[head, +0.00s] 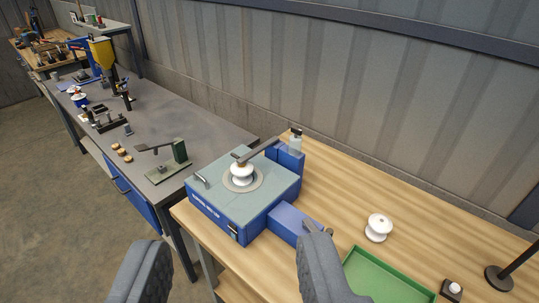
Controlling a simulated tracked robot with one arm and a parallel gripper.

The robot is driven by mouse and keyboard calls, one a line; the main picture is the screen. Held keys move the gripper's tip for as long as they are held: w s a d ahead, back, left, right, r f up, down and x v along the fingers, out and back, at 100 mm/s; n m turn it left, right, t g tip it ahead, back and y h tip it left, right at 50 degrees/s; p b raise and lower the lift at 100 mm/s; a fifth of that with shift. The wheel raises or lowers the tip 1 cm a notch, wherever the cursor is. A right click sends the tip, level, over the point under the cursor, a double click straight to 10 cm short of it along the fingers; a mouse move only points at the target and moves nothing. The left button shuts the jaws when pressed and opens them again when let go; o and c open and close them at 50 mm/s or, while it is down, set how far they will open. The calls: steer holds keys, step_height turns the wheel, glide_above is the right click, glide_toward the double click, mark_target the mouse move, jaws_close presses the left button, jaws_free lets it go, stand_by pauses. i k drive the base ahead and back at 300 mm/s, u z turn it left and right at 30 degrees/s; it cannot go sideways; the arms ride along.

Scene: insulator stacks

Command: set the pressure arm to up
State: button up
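The pressure arm (262,149) is a dark bar on the blue post (291,155) at the back right of a blue test box (217,212). It reaches left across the box, lowered, with its free end over a white insulator (239,173). The end appears to touch the insulator's top, but contact is too small to be sure. The insulator stands upright on a round plate on the box's grey-green top. My gripper (231,240) is open and empty, its two grey padded fingers wide apart in the foreground, nearer the camera than the box and apart from the pressure arm.
A loose white insulator (378,228) stands right of the box, behind a green tray (385,277). A black stand (499,277) is at far right. A small blue block (295,222) juts from the box's right side. A grey bench (150,130) with tools stands left.

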mark_target(241, 161)
steer(key=u, duration=0.05)
steer(key=i, duration=1)
steer(key=z, duration=0.05)
